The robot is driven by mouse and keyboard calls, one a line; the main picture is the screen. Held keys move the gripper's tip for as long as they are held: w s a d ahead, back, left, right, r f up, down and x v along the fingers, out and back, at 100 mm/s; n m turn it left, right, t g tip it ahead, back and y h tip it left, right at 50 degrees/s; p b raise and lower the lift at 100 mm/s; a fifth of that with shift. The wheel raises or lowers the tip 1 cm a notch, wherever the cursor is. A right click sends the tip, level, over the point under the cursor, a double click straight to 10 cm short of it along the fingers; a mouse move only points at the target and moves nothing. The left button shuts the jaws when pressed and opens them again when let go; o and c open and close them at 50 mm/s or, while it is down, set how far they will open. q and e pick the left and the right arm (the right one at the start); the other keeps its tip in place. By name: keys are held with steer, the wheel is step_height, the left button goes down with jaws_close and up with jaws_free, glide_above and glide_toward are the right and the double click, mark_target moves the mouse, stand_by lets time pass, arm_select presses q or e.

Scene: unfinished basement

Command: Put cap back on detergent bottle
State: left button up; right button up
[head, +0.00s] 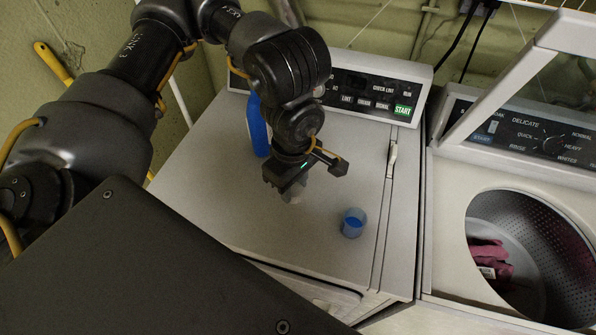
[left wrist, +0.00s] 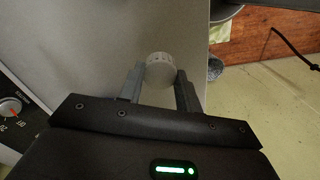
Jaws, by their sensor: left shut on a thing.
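My left gripper (head: 291,192) is shut on a small whitish round cap (left wrist: 160,68). In the left wrist view the cap sits between the two grey fingertips (left wrist: 160,84), its round face toward the camera. In the head view it is a pale blur under the gripper, above the dryer top. The blue detergent bottle (head: 257,128) stands upright near the control panel, behind my left arm. The arm hides much of it, and its mouth cannot be seen. My right gripper is not in view.
A small translucent blue cup (head: 353,223) stands on the dryer top (head: 215,185), right of my left gripper. The control panel (head: 375,88) rises at the back. An open washer (head: 450,230) with dark red cloth (head: 487,255) stands at right. The dryer top's left part is clear.

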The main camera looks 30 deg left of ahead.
arm_select(q)
steer(key=shift+s+r, duration=0.1)
steer(key=shift+s, duration=0.1)
stand_by(0.3)
steer(key=m, duration=0.1)
steer(key=f+m+b, duration=0.1)
steer(key=shift+w+a+m, duration=0.15)
steer(key=shift+w+m, duration=0.15)
steer(key=shift+w, duration=0.05)
steer(key=w+f+m+b, duration=0.1)
steer(key=m, duration=0.3)
steer(key=w+a+f+m+b, duration=0.1)
steer(key=m, duration=0.4)
steer(key=w+a+f+m+b, duration=0.1)
steer(key=m, duration=0.3)
steer(key=shift+w+f+b, duration=0.2)
steer(key=shift+w+b, duration=0.1)
steer(key=shift+b, duration=0.05)
